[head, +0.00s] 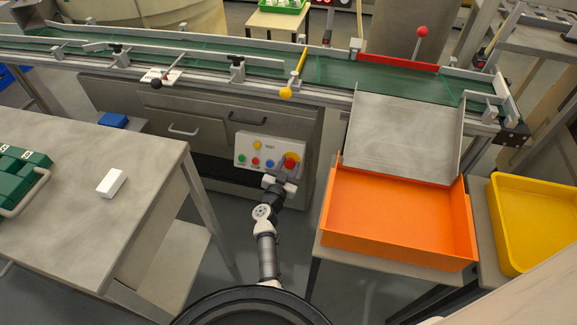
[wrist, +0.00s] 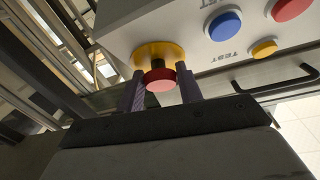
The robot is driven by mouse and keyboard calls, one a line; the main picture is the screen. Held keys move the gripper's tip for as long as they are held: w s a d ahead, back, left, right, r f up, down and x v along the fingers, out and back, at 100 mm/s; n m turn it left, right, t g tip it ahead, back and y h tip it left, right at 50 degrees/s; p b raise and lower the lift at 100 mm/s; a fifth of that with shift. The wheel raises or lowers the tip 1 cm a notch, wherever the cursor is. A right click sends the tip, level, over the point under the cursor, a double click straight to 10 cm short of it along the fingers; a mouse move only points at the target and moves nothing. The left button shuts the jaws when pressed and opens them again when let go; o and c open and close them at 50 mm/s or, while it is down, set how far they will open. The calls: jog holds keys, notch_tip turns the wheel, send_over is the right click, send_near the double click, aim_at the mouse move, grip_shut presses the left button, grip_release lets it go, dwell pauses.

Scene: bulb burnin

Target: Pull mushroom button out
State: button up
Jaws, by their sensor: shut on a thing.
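The red mushroom button (head: 291,160) sits on a yellow round base at the right end of a pale control panel (head: 243,151), below the conveyor. In the wrist view the red mushroom button (wrist: 159,79) shows in front of its yellow base (wrist: 160,54), with a dark stem between them. My gripper (head: 287,174) is at the button, with one finger on each side of it. In the wrist view my gripper (wrist: 159,88) is shut on the red button. The exact finger contact is partly hidden.
The panel also carries a blue button (wrist: 225,25), a red button (wrist: 290,8) and a small yellow button (wrist: 264,48), close to my gripper. An orange tray (head: 400,215) stands to the right. A grey table (head: 70,210) stands to the left. Floor shows between them.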

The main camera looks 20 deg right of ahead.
grip_shut()
jog(key=shift+s+a+r+p, duration=0.25)
jog(key=shift+s+r+p, duration=0.2)
jog(key=shift+p, duration=0.8)
jog(key=shift+f, duration=0.2)
jog(key=o, duration=1)
grip_release()
jog(key=shift+a+r, duration=0.1)
jog(key=shift+o, duration=0.2)
jog(key=p+v, duration=0.1)
jog(key=v, duration=1.2)
jog(key=shift+s+a+p, duration=0.2)
jog(key=shift+s+p, duration=0.1)
